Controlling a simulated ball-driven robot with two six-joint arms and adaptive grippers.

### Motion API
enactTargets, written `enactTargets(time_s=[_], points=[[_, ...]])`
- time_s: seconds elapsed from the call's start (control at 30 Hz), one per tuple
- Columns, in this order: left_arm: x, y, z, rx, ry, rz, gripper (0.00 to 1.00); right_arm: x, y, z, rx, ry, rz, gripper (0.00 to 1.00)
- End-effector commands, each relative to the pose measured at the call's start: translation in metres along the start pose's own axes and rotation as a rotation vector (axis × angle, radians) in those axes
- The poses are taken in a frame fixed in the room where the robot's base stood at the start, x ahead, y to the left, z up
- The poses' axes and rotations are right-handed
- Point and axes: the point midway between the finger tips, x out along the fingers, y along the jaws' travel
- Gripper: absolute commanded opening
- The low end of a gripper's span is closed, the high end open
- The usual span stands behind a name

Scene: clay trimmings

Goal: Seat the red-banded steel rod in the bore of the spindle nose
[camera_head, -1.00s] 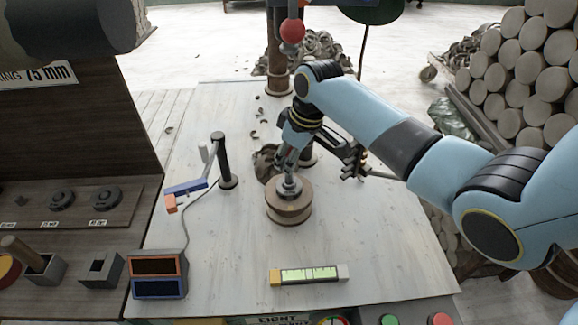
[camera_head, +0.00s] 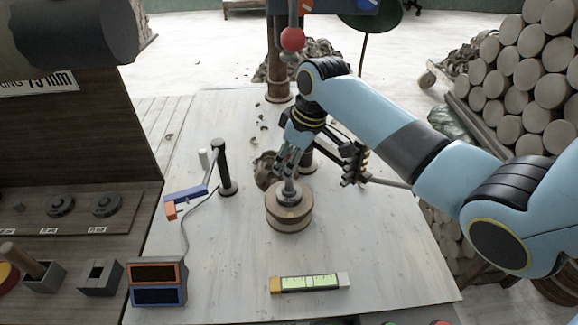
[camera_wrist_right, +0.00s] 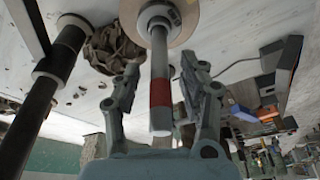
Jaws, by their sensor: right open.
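The steel rod (camera_head: 291,186) stands upright at the grey metal spindle nose (camera_head: 289,199), on top of a round wooden-looking drum (camera_head: 289,218). In the right wrist view the rod's red band (camera_wrist_right: 160,93) shows, and its far end meets the nose collar (camera_wrist_right: 157,15). How deep the rod sits in the bore is hidden. My right gripper (camera_head: 287,172) is open just above the nose. In the wrist view its two fingers (camera_wrist_right: 160,68) stand on either side of the rod, with gaps visible. My left gripper is not in view.
A dark post (camera_head: 222,168) with a blue-and-orange arm stands left of the drum. A display box (camera_head: 157,281) and a level (camera_head: 309,283) lie nearer on the pale table. A brown clump of trimmings (camera_head: 266,170) lies behind the drum. The table right of the drum is clear.

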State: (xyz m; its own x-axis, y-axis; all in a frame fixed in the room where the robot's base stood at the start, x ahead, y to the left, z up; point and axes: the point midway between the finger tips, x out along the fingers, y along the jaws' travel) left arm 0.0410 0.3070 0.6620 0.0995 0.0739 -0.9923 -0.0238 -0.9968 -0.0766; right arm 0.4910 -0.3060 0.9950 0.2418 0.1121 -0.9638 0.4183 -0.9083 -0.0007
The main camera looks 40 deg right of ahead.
Motion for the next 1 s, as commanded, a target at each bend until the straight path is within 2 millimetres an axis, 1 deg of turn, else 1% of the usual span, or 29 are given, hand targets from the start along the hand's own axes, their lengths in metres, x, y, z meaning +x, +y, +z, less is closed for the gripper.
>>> enactTargets(time_s=[0.1,0.2,0.33,0.47,1.0], points=[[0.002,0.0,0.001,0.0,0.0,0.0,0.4,-0.023,0.001,0.0,-0.002,0.002,0.003,0.42],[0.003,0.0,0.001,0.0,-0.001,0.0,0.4,-0.039,0.001,0.0,-0.003,0.002,0.003,0.42],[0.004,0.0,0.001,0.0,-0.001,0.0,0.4,-0.052,0.0,0.0,-0.001,0.0,0.001,0.42],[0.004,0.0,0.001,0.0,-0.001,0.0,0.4,-0.056,0.0,0.0,-0.001,0.0,0.0,0.42],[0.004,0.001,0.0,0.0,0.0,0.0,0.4,-0.056,0.0,0.0,-0.001,0.0,0.0,0.42]])
